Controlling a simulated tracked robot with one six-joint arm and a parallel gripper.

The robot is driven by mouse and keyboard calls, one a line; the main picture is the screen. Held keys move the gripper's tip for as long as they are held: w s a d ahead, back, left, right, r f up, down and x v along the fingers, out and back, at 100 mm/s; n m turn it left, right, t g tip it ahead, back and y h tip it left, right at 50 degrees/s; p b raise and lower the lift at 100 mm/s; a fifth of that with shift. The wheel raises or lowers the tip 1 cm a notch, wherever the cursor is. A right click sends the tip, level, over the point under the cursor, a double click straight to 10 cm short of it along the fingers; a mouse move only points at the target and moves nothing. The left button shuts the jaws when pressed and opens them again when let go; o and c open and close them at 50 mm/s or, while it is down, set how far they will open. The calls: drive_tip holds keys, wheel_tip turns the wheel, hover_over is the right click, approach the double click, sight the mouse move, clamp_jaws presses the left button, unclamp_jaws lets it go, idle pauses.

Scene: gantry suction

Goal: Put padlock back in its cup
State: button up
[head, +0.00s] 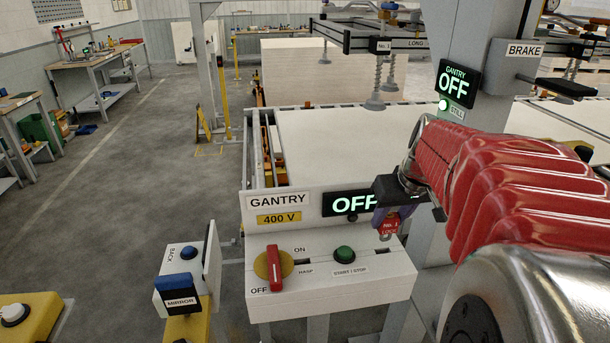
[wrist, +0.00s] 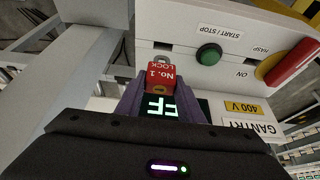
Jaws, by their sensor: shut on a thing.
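The red padlock (head: 391,224), marked "No. 1 LOCK", is between the purple fingertips of my gripper (head: 389,214). In the wrist view, the padlock (wrist: 161,76) shows between the two fingers of my gripper (wrist: 160,88), with its grey shackle pointing away from the palm. My gripper is shut on the padlock. It holds it in front of the gantry panel, right of the OFF display (head: 345,203) and above the right end of the white switch box (head: 385,280). I cannot make out a cup in either view.
The switch box carries a red handle (head: 274,268) on a yellow disc, a hasp slot (head: 303,262) and a green button (head: 344,255). A grey post (head: 437,130) stands behind my arm. A blue-topped mirror stand (head: 178,282) is at lower left.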

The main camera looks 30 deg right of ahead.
sight(390, 233)
drive_tip(key=shift+f, duration=1)
drive_tip(key=shift+f, duration=0.65)
drive_tip(key=shift+f, duration=0.7)
drive_tip(key=shift+f, duration=0.35)
drive_tip(key=shift+f, duration=0.35)
drive_tip(key=o, duration=1.2)
drive_tip(key=v, duration=1.3)
drive_tip(key=shift+s+r, duration=0.2)
drive_tip(key=shift+r, duration=0.1)
